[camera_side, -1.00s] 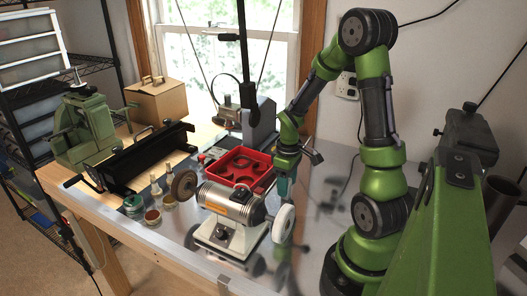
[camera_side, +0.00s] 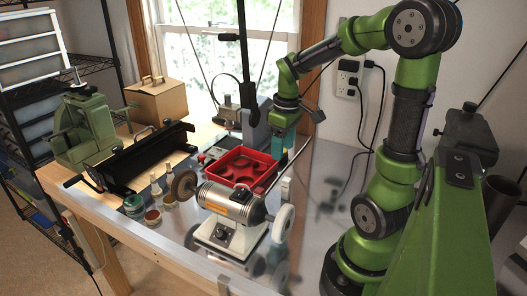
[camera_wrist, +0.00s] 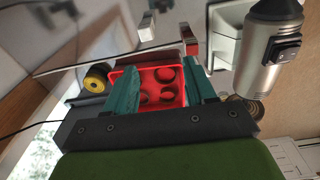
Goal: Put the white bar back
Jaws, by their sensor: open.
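The white bar (camera_side: 286,189) is a small pale block on the metal bench top, beside the grinder's right wheel. It appears to be the pale block at the top of the wrist view (camera_wrist: 148,27). My gripper (camera_side: 281,152) is above the bench, behind the bar and near the right side of the red tray (camera_side: 222,180). In the wrist view, its teal fingers (camera_wrist: 162,72) are apart, with nothing seen held between them. The red tray (camera_wrist: 173,100) with round recesses shows beyond them.
A bench grinder (camera_side: 234,205) stands in front of the tray. A dark grey machine (camera_side: 258,125) stands behind it. A black bending tool (camera_side: 140,158), small bottles and tins (camera_side: 152,217) are on the left. The bench right of the bar is mostly clear.

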